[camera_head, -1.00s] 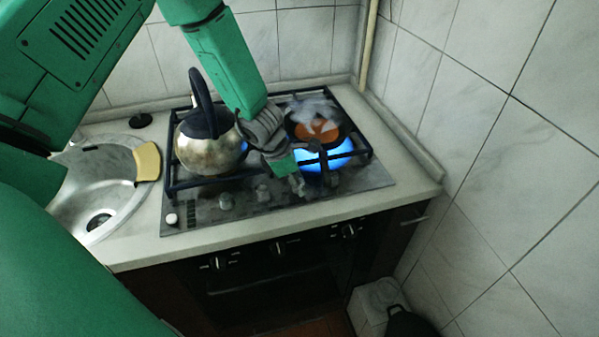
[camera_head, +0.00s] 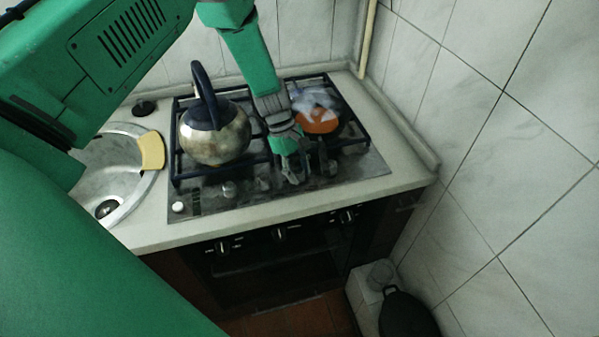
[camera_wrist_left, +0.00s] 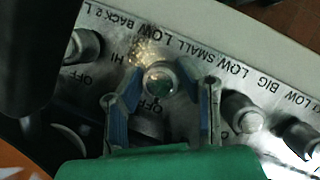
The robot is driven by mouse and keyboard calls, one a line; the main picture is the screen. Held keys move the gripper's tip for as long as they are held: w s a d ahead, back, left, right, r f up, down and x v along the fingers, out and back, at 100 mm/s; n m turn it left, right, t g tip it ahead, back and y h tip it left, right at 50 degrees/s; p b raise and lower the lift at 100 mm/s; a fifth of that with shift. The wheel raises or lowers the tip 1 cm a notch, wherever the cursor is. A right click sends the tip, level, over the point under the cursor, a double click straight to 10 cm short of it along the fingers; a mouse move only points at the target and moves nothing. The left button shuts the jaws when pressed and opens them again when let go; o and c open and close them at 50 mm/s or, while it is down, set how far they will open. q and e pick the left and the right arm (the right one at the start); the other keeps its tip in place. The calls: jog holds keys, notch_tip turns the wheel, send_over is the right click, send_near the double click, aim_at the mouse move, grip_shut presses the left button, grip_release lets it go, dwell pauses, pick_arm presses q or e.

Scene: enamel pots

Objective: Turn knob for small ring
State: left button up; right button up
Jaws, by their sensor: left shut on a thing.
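The stove's control panel (camera_wrist_left: 185,45) fills the left wrist view, with printed labels including "SMALL" and "BIG". The small-ring knob (camera_wrist_left: 160,76) is a round metal knob by the "SMALL" label. My left gripper (camera_wrist_left: 166,92) has one blue-lined finger on each side of this knob and is shut on it. In the head view, the left gripper (camera_head: 292,176) reaches down to the front of the black stove (camera_head: 225,196) and hides the knob. My right gripper is not in view.
A metal kettle (camera_head: 215,140) stands on the left burner, beside my left arm. Neighbouring knobs flank the gripped one: one at the left (camera_wrist_left: 88,43), one near "BIG" (camera_wrist_left: 243,112). Tiled walls bound the stove.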

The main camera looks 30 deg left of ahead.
pick_arm(q)
jog(key=shift+w+m+g+b, duration=0.15)
jog(key=shift+m+g+b, duration=0.15)
jog(key=shift+m, duration=0.8)
jog(key=shift+r, duration=0.1)
jog(key=o, duration=1.1)
jog(key=shift+o, duration=0.3)
jog(key=shift+a, duration=0.1)
jog(key=v, duration=1.1)
jog(key=shift+w+r, duration=0.25)
jog(key=shift+r, duration=0.05)
jog(key=shift+a, duration=0.1)
